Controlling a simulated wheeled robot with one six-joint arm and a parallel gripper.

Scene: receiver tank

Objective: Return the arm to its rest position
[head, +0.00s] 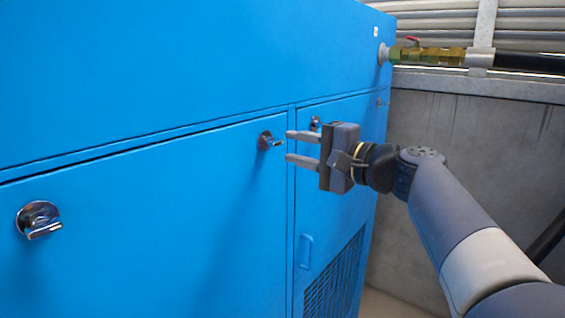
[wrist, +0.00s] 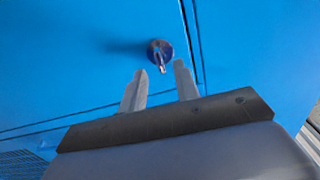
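My gripper (head: 288,146) is raised in front of a blue cabinet (head: 150,210). Its two fingers are parted and nothing is between them. In the head view the fingertips point left, close to a chrome latch (head: 268,141) on the large door. In the wrist view the gripper (wrist: 160,82) is also open, and a latch (wrist: 160,52) shows just beyond the fingertips. The wrist view does not show clearly whether they touch; a small gap seems to remain. My arm reaches in from the lower right of the head view.
Another chrome latch (head: 40,220) is at the left of the door. A brass valve with a red handle (head: 430,55) and black hose stick out at upper right. A concrete wall (head: 470,140) stands behind my arm.

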